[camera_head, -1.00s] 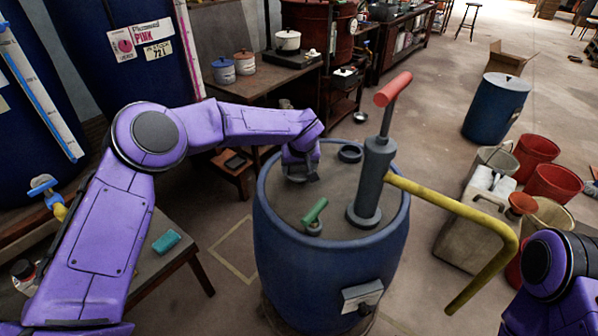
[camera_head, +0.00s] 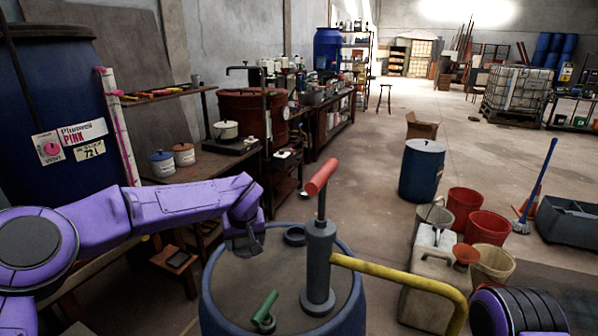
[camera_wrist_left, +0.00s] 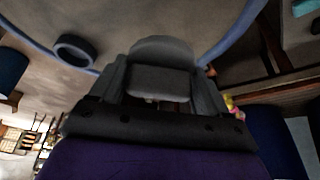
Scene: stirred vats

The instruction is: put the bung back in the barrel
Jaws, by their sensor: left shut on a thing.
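The blue barrel (camera_head: 213,304) stands at the bottom middle of the head view, with a grey-brown top. My left gripper (camera_head: 243,242) is above the back left of that top, near the rim. In the left wrist view my left gripper (camera_wrist_left: 160,90) is shut on a grey, round-edged piece, which looks like the bung (camera_wrist_left: 160,52); the fingers hide much of it. A dark ring (camera_head: 295,235) is on the barrel top, right of the gripper; it also shows in the left wrist view (camera_wrist_left: 75,50). My right gripper is out of view.
A grey hand pump (camera_head: 319,265) with a red handle stands upright on the barrel, its yellow hose (camera_head: 400,279) reaching right. A green-handled fitting (camera_head: 264,307) is near the front. Red buckets (camera_head: 488,228) and a pale canister (camera_head: 428,280) stand right. A bench (camera_head: 215,165) is behind.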

